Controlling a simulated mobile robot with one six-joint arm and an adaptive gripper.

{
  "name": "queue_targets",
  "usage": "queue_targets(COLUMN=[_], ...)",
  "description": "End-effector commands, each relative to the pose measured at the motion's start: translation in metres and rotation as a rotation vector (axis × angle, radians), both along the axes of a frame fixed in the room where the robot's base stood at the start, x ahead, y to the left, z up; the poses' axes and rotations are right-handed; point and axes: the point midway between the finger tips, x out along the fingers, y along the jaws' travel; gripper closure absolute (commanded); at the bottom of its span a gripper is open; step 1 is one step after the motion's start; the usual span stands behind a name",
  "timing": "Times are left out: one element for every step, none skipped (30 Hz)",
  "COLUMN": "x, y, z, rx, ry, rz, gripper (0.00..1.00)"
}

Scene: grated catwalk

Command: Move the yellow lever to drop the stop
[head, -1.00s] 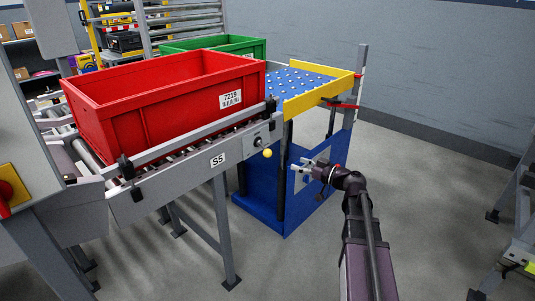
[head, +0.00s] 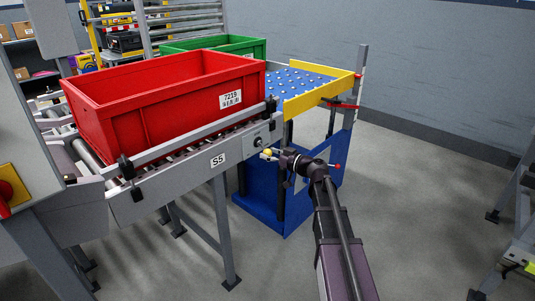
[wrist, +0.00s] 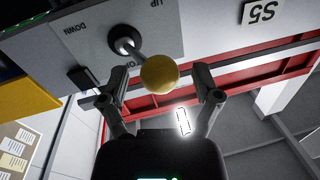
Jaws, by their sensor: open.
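The yellow lever knob (head: 267,153) sits on the side of the roller conveyor by the S5 label. In the wrist view the yellow ball (wrist: 159,74) stands on a short stem from a dark round pivot (wrist: 124,41), on a plate marked UP and DOWN. My gripper (wrist: 160,92) is open, with one finger on each side of the ball and a visible gap at least on the right. In the head view my gripper (head: 270,156) is at the knob. The stop itself I cannot make out.
A red crate (head: 150,105) labelled 7219 rests on the conveyor rollers. A green crate (head: 215,44) is behind it. A blue ball-transfer table with a yellow edge (head: 320,92) stands at the conveyor's end.

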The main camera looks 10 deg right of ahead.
Motion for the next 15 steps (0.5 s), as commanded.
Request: queue_targets(x=[0.0025, 0.0031, 0.0037, 0.004, 0.0042, 0.0043, 0.0044, 0.0042, 0.0041, 0.0041, 0.0041, 0.0041, 0.0041, 0.004, 0.004], y=[0.0023, 0.0031, 0.0041, 0.0045, 0.0047, 0.0049, 0.005, 0.0049, 0.0049, 0.0049, 0.0048, 0.0048, 0.0048, 0.0047, 0.0047], z=[0.0, 0.0, 0.0, 0.0, 0.0, 0.0, 0.0, 0.0, -0.0001, -0.0001, -0.0001, -0.0001, -0.0001, -0.0001, 0.0], rx=[0.0, 0.0, 0.0, 0.0, 0.0, 0.0, 0.0, 0.0, 0.0, 0.0, 0.0, 0.0, 0.0, 0.0, 0.0], ry=[0.0, 0.0, 0.0, 0.0, 0.0, 0.0, 0.0, 0.0, 0.0, 0.0, 0.0, 0.0, 0.0, 0.0, 0.0], rz=[0.0, 0.0, 0.0, 0.0, 0.0, 0.0, 0.0, 0.0, 0.0, 0.0, 0.0, 0.0, 0.0, 0.0, 0.0], gripper=[0.19, 0.19, 0.19, 0.19, 0.19, 0.19, 0.19, 0.19, 0.19, 0.19, 0.19, 0.19, 0.22, 0.31, 0.43])
